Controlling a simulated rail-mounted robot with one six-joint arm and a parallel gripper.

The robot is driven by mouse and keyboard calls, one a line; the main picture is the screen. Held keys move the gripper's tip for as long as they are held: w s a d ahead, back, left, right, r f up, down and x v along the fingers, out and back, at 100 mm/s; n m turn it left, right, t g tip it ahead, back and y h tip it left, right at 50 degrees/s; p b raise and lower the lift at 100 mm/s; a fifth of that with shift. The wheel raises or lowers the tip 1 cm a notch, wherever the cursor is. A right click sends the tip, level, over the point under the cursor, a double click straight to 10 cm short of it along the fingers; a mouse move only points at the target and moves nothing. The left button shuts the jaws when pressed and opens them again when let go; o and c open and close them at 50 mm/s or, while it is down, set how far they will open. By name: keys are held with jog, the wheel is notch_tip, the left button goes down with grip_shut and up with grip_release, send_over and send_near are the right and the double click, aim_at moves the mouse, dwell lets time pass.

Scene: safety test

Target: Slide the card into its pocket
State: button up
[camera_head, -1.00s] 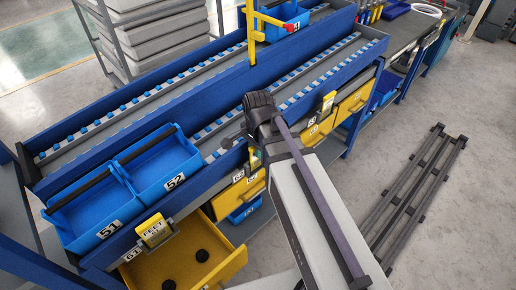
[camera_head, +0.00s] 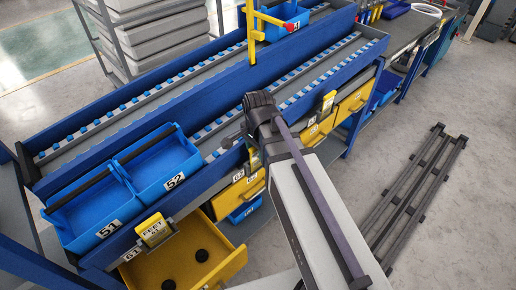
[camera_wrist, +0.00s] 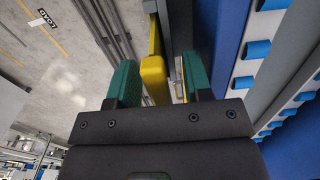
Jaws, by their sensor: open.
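My gripper shows in the wrist view (camera_wrist: 160,82) with its two green-padded fingers apart. A yellow piece (camera_wrist: 155,78) and a narrow pale strip (camera_wrist: 180,78) show beyond and between the fingers; I cannot tell whether either touches them. In the head view my gripper is mostly hidden by my arm, beside the rack's front edge. A small yellow holder (camera_head: 254,158) shows just below it. Another yellow holder (camera_head: 155,230) with a printed white face is on the front rail at left, and a third (camera_head: 328,103) is at right. I cannot tell which part is the loose card.
Blue bins 51 (camera_head: 93,212) and 52 (camera_head: 160,165) stand on the rack at left. An open yellow drawer (camera_head: 185,258) juts out below them. A closed yellow drawer (camera_head: 356,101) is at right. A dark slatted frame (camera_head: 415,195) lies on the floor.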

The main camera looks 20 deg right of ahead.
jog(key=shift+r, duration=0.1)
notch_tip(320, 180, up, 18)
jog(key=p, duration=1.8)
jog(key=shift+f, duration=0.2)
jog(key=s+n, duration=0.2)
jog(key=n, duration=0.2)
jog(key=s+n, duration=0.2)
jog(key=n, duration=0.2)
jog(key=s+n, duration=0.1)
jog(key=n, duration=0.3)
jog(key=shift+s+n, duration=0.4)
